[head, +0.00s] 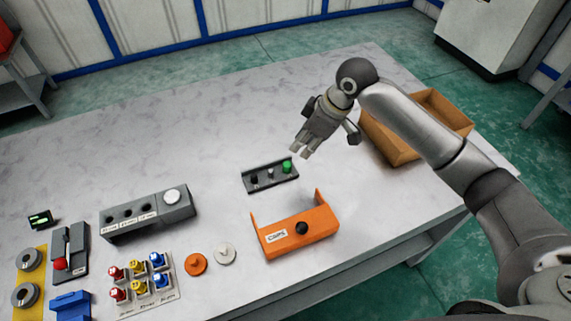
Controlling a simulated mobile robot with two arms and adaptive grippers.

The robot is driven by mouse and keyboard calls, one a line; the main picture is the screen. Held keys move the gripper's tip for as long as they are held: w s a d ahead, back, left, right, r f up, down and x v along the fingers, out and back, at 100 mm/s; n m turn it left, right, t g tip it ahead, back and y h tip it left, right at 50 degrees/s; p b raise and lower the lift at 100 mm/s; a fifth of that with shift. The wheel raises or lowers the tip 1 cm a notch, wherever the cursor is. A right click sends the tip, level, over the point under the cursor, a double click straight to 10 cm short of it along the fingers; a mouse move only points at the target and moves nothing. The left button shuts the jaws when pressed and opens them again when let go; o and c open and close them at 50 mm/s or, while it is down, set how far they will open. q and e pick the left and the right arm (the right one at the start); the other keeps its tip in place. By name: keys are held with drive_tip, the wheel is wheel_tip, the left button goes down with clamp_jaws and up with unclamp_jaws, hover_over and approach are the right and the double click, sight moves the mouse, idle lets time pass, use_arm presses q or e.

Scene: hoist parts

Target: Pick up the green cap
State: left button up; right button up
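The green cap (287,166) sits at the right end of a small dark tray (262,187) on the table, beside a small silver piece (270,173) and a black piece (254,179). My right gripper (301,153) is above and close to the right end of the tray, its fingers pointing down. A gap shows between its fingers and nothing shows between them. It appears apart from the green cap. My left gripper is out of view.
An orange bracket (312,230) with a black knob stands in front of the tray. A brown open box (447,107) is at the right. A grey block (130,222), orange disc (195,264), white disc (225,253) and coloured pieces (138,287) lie left. The table's back is clear.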

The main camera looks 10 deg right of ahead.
hover_over(287, 164)
drive_tip(key=s+d, duration=0.2)
drive_tip(key=f, duration=0.4)
drive_tip(key=shift+w+d+f, duration=0.1)
drive_tip(key=shift+w+d, duration=0.05)
drive_tip(key=shift+w, duration=0.1)
drive_tip(key=p+x, duration=0.1)
drive_tip(key=x, duration=0.4)
drive_tip(key=shift+f+p, duration=0.3)
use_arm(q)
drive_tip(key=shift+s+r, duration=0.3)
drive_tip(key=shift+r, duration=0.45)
use_arm(e)
drive_tip(key=c, duration=0.3)
drive_tip(key=shift+c, duration=0.2)
